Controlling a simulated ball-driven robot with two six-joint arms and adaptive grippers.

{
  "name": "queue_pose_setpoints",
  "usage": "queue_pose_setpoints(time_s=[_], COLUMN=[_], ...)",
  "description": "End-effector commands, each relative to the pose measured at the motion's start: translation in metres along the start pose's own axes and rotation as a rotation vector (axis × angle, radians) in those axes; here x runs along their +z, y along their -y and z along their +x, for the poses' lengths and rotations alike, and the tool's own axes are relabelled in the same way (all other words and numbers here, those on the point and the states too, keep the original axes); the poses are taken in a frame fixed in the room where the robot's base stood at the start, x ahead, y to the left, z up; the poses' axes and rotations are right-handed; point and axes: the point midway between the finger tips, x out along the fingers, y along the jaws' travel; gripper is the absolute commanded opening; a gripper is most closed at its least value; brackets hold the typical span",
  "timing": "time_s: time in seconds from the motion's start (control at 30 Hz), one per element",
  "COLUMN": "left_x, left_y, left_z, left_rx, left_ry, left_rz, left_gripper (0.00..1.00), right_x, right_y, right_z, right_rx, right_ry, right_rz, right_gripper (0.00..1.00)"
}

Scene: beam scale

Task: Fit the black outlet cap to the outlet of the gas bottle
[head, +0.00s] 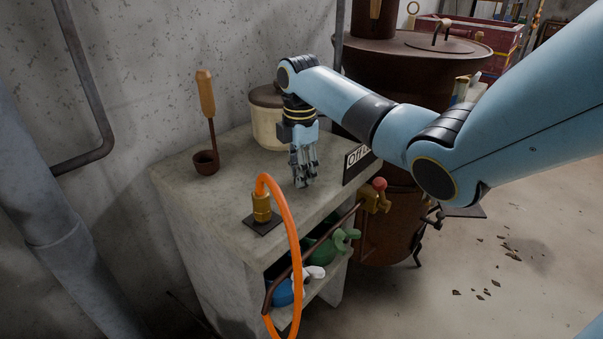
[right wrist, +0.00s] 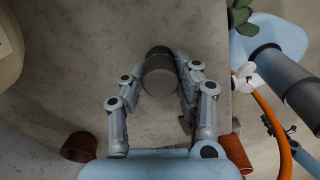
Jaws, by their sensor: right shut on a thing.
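My right gripper (head: 303,180) is low over the worktop, fingers pointing down. In the right wrist view its fingers (right wrist: 160,85) close on the sides of a short dark cylinder (right wrist: 159,72), which looks like the black outlet cap. In the head view the fingers hide it. I cannot tell whether it touches the worktop. A blue rounded body (head: 284,292) with a white fitting (head: 313,272) lies on the shelf below, beside a green body (head: 345,240). I cannot tell which, if either, is the gas bottle. My left gripper is not in view.
The concrete worktop (head: 225,195) carries a brass fitting (head: 262,208) with an orange hose (head: 293,225) arching over the front edge. A rusty ladle (head: 206,163) stands at left, a cream pot (head: 268,120) behind. A rusty drum (head: 405,65) stands at right.

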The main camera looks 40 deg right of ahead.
Motion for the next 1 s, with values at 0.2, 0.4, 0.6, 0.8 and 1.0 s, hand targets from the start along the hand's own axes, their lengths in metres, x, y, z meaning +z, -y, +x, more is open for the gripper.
queue_pose_setpoints(time_s=[0.2, 0.4, 0.6, 0.8, 1.0], left_x=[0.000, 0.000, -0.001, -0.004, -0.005], left_y=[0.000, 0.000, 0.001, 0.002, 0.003], left_z=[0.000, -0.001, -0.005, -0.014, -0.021], left_rx=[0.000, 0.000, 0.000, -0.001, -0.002], left_ry=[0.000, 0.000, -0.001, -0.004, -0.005], left_rz=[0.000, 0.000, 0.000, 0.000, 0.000], left_gripper=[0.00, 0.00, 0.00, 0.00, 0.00], right_x=[0.000, 0.000, 0.001, 0.018, 0.035], right_y=[0.000, -0.001, -0.002, 0.031, 0.068], right_z=[0.000, -0.006, -0.034, -0.062, -0.087], right_rx=[0.000, 0.001, 0.005, 0.002, 0.000], right_ry=[0.000, 0.000, 0.000, 0.006, 0.007], right_rz=[0.000, 0.000, 0.000, 0.000, -0.002], right_gripper=[0.02, 0.02, 0.02, 0.02, 0.02])
